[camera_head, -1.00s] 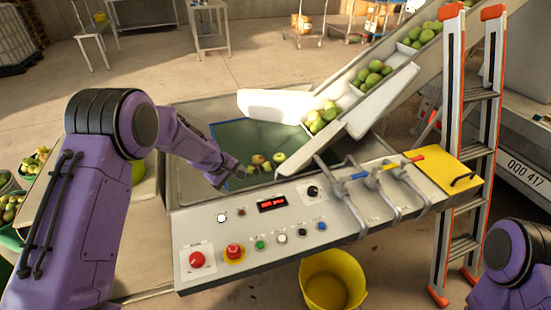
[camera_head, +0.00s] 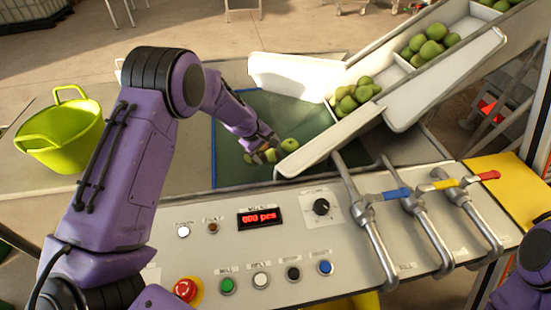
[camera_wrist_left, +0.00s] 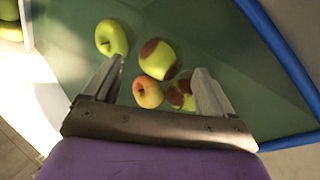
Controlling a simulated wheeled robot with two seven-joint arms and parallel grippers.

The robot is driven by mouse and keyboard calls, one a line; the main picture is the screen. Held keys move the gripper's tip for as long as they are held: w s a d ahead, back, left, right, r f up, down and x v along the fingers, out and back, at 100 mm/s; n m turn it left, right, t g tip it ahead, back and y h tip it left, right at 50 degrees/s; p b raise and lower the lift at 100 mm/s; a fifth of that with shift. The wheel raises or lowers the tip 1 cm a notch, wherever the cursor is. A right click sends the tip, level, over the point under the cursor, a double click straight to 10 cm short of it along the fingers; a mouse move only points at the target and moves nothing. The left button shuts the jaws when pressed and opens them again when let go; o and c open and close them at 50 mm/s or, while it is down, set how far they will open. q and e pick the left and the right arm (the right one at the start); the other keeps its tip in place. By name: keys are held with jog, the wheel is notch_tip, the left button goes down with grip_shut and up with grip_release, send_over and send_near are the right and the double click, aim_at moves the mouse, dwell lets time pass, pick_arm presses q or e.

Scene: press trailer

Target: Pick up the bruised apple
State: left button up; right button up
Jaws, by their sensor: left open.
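Several apples lie on the green floor of the sorting tray. In the left wrist view, a yellow-green apple with large brown bruise patches (camera_wrist_left: 158,58) lies between and just beyond my finger tips. A second brown-patched apple (camera_wrist_left: 181,96) is closer, partly hidden by the right finger. An orange-yellow apple (camera_wrist_left: 148,92) lies between the fingers, and a plain green apple (camera_wrist_left: 111,38) is beyond the left finger. My left gripper (camera_wrist_left: 156,70) is open above them and holds nothing. In the head view, my left gripper (camera_head: 266,148) covers part of the group beside a green apple (camera_head: 289,145).
A white chute (camera_head: 345,115) with green apples slopes down to the tray's right side. The control panel (camera_head: 260,255) with buttons and valve handles (camera_head: 395,193) is in front. A yellow-green bucket (camera_head: 60,137) stands at the left. A blue edge (camera_wrist_left: 285,50) borders the green floor.

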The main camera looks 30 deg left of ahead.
aim_at(273, 159)
pick_arm(q)
jog(key=x, duration=0.6)
jog(key=a+x, duration=0.1)
jog(key=x, duration=0.2)
jog(key=shift+f, duration=0.15)
jog(key=shift+s, duration=0.1)
jog(key=c, duration=0.8)
